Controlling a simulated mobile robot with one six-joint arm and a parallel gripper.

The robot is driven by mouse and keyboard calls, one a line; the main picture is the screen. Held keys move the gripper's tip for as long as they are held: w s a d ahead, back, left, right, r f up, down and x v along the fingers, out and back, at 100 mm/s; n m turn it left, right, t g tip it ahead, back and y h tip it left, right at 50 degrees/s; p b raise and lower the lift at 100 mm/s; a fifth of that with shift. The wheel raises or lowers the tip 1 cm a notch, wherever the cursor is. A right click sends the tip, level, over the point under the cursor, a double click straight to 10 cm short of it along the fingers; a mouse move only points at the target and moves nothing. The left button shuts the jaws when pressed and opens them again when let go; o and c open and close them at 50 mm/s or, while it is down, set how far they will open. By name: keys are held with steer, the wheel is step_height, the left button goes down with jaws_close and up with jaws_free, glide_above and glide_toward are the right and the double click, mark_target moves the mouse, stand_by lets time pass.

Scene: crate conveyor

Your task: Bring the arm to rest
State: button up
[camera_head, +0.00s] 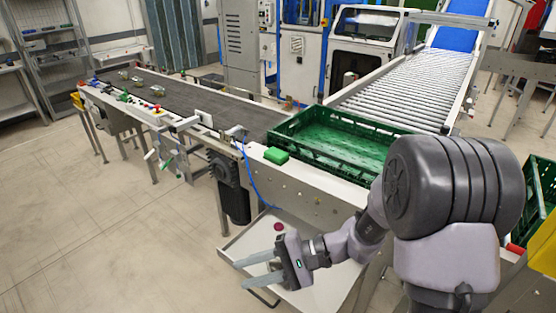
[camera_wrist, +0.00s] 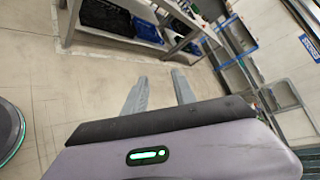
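My gripper (camera_head: 241,273) is at the lower middle of the head view, at the end of my arm, with its fingers pointing left. The two fingers are apart with nothing between them, so it is open and empty. In the wrist view my gripper (camera_wrist: 160,75) also shows a clear gap between its fingers, with floor and shelving beyond. It appears near a grey tray (camera_head: 236,240) below the conveyor's front side. I cannot tell its exact height above the tray.
An empty-looking green crate (camera_head: 347,124) sits on the conveyor's near end, partly behind my arm. A green block (camera_head: 276,155) lies beside it. A dark belt (camera_head: 180,96) carries small items at the far left. A magenta round thing (camera_head: 279,226) is at the tray. Floor at left is clear.

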steer(key=s+d+r+t+h, duration=0.3)
steer(key=s+d+r+h, duration=0.2)
steer(key=s+d+h, duration=0.1)
steer(key=s+d+r+n+t+h+b, duration=0.1)
steer(key=s+d+r+t+h, duration=0.2)
steer(key=s+d+r+h, duration=0.2)
steer(key=s+d+r, duration=0.1)
steer(key=s+d, duration=0.2)
steer(key=d, duration=0.2)
steer(key=shift+t+h, duration=0.4)
